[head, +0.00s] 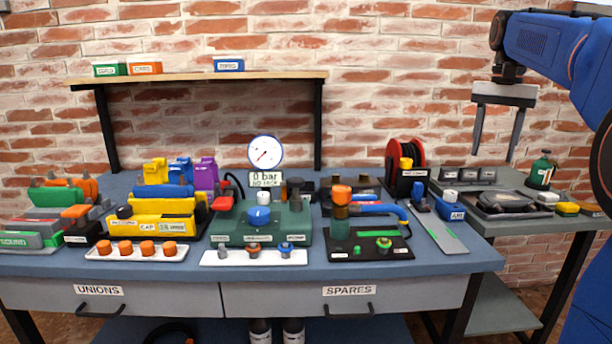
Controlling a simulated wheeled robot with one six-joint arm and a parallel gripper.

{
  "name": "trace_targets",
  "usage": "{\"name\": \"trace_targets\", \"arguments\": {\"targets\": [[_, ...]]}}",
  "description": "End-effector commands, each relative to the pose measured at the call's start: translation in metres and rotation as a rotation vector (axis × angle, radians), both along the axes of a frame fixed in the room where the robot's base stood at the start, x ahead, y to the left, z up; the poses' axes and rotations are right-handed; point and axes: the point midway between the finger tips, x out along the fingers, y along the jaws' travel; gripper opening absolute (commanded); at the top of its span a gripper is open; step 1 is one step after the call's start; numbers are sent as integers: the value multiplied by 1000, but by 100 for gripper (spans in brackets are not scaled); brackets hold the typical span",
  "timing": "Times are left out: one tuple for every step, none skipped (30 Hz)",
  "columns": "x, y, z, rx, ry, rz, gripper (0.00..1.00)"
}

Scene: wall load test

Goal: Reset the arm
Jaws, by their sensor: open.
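My gripper (495,147) hangs at the upper right, fingers pointing down and spread apart, with nothing between them. It is held in the air in front of the brick wall, above the grey side table (560,224). My blue arm comes in from the right edge and covers part of the right side.
The blue workbench (460,262) is crowded with colored blocks, a green base (290,232) with a gauge (265,152) reading 0 bar, and a red reel (405,160). A shelf (200,77) behind carries three small boxes. A dark device (505,202) and green bottle (542,172) are below my gripper.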

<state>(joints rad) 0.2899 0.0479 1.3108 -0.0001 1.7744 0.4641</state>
Motion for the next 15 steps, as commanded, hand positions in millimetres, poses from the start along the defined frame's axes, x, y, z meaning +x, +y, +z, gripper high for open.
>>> {"name": "trace_targets", "arguments": {"targets": [[-3, 3, -2, -1, -2, 7, 51], [-4, 4, -2, -1, -4, 12, 51], [-6, 6, -4, -2, -8, 17, 51], [-7, 7, -5, -3, -11, 22, 51], [-9, 9, -5, -4, -13, 27, 51], [-12, 11, -6, -5, -17, 34, 51], [-14, 13, -8, -6, -19, 40, 51], [-16, 15, -9, -7, -23, 46, 51], [-19, 18, -11, -9, -28, 56, 51], [-22, 20, -12, -10, -31, 63, 51], [-25, 22, -13, -12, -35, 70, 51], [-28, 25, -16, -13, -40, 80, 51], [-32, 28, -18, -14, -45, 88, 51], [-35, 31, -20, -16, -49, 97, 51], [-39, 34, -23, -18, -56, 111, 51]]}}
